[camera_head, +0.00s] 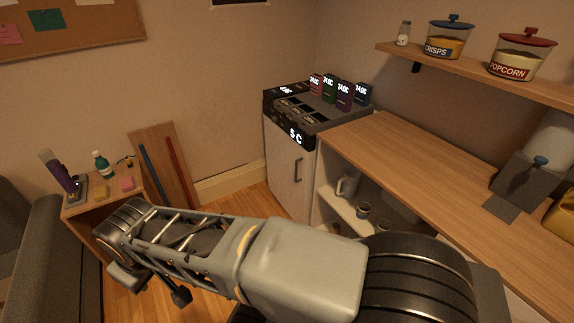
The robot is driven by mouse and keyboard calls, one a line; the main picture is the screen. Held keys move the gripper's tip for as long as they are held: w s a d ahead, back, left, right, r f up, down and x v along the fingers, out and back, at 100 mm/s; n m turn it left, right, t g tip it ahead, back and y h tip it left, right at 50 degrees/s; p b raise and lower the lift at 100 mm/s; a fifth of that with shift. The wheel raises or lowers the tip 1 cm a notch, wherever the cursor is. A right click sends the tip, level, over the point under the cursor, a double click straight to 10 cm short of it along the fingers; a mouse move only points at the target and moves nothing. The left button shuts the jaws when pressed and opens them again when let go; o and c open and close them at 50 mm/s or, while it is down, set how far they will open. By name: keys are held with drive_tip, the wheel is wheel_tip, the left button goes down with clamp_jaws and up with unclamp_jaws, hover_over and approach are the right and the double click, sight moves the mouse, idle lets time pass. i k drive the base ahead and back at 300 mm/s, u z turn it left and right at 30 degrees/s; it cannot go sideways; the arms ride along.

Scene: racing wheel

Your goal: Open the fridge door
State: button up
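The fridge (283,160) is a small pale cabinet in the back corner, left of the wooden counter. Its door looks shut. A dark vertical handle (298,171) is on the right part of the door front. A black display (294,135) above the door reads "5 C". My arm stretches from the lower right across the foreground to the left, and bends there. Its links hide part of the floor in front of the fridge. I cannot make out my gripper's fingers; the arm's end is hidden or outside the picture. Nothing of mine visibly touches the fridge.
Several small coloured boxes (344,94) stand on the fridge's dark top. The wooden counter (400,147) adjoins it on the right, with open shelves below holding a jug (346,185). A low wooden stand (100,203) and leaning boards (162,165) are left. Wooden floor (235,203) shows between.

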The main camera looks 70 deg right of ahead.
sight(289, 167)
drive_tip(key=z, duration=0.5)
drive_tip(key=i, duration=0.85)
drive_tip(key=z, duration=1.2)
drive_tip(key=i, duration=0.35)
drive_tip(key=z, duration=0.4)
